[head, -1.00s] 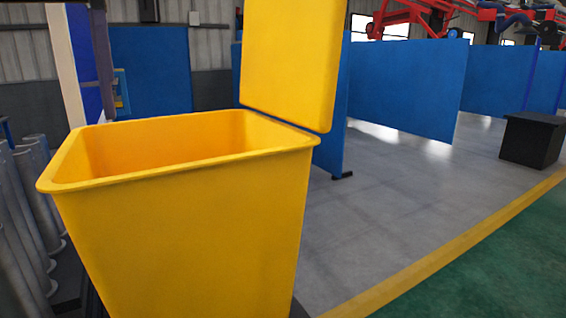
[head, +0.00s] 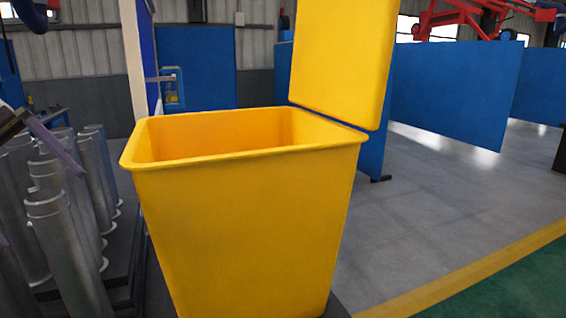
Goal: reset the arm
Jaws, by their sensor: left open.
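My left gripper (head: 58,148) shows at the left edge of the head view, partly cut off. A purplish-grey finger slants down and to the right in front of the metal shells. It is open, and I see nothing held in it. Several grey metal flanged shells (head: 66,245) stand upright close together at the left. Whether the finger touches any shell I cannot tell. My right gripper is not in view.
A large yellow bin (head: 245,225) stands in the middle, its lid (head: 340,60) raised at the back. Blue partition panels (head: 455,90) stand behind it. The grey floor (head: 440,200) at the right is clear, edged by a yellow line (head: 470,270).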

